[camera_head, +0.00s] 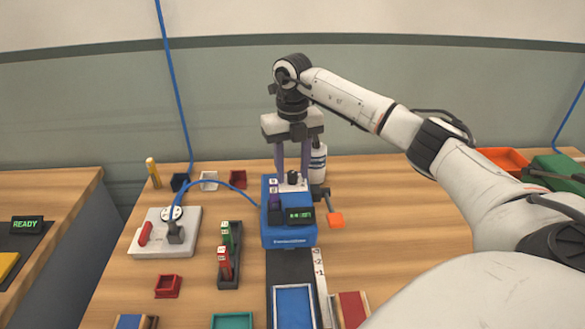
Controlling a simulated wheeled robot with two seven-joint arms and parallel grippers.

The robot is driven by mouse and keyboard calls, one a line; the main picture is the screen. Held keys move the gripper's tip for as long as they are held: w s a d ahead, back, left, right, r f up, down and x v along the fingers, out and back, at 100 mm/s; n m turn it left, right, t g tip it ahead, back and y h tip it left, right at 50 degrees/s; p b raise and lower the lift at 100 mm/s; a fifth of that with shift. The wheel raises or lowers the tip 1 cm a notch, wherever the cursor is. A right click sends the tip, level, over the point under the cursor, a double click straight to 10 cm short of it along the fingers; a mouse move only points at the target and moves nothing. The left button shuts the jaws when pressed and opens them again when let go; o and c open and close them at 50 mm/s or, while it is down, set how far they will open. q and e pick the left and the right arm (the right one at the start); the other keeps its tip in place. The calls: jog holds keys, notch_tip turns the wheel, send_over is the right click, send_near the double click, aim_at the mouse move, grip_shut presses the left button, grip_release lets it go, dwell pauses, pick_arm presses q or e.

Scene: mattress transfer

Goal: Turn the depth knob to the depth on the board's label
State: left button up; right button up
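The blue machine (289,236) stands mid-table with a small lit display (300,216) on it; its digits are too small to read surely. A black knob (293,177) sits on its light top plate. My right gripper (292,176) points down over the machine, its two purple fingers apart on either side of the knob. I see a gap between fingers and knob. My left gripper is out of view.
A grey box (165,232) with a dial and red handle stands left, joined by a blue hose. A rack (230,256) holds green and red pieces. A white bottle (318,162) stands behind the machine. Small trays lie around; the right tabletop is partly clear beneath my arm.

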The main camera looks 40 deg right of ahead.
grip_shut()
jog(key=shift+n, duration=0.4)
jog(key=n, duration=0.3)
jog(key=shift+n, duration=2.1)
grip_release()
